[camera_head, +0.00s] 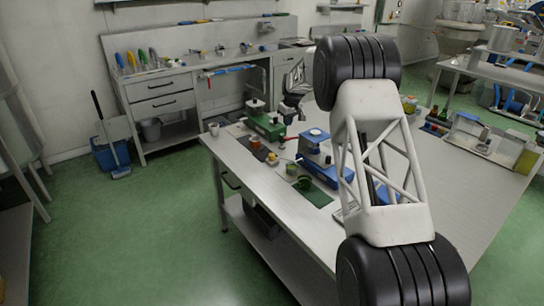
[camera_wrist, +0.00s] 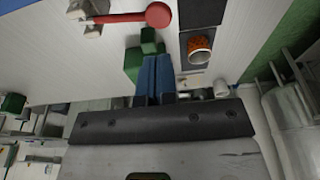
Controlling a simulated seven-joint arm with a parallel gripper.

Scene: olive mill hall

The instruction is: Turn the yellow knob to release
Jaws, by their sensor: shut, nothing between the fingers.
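I cannot make out a yellow knob for certain in either view. A green device (camera_head: 264,126) with a light top stands on the bench, and a blue device (camera_head: 315,148) stands to its right. In the wrist view a red ball-ended lever (camera_wrist: 135,17) lies at the top, with green blocks (camera_wrist: 134,64) below it. My gripper (camera_wrist: 154,60) shows there as two blue fingers pressed together, empty, partly covering the green. In the head view my gripper (camera_head: 292,108) is small and dark, just right of the green device; contact cannot be told.
An orange-filled cup (camera_wrist: 200,48) on a dark strip and a white cup (camera_wrist: 221,89) are right of the fingers. A back counter (camera_head: 160,75) lines the wall.

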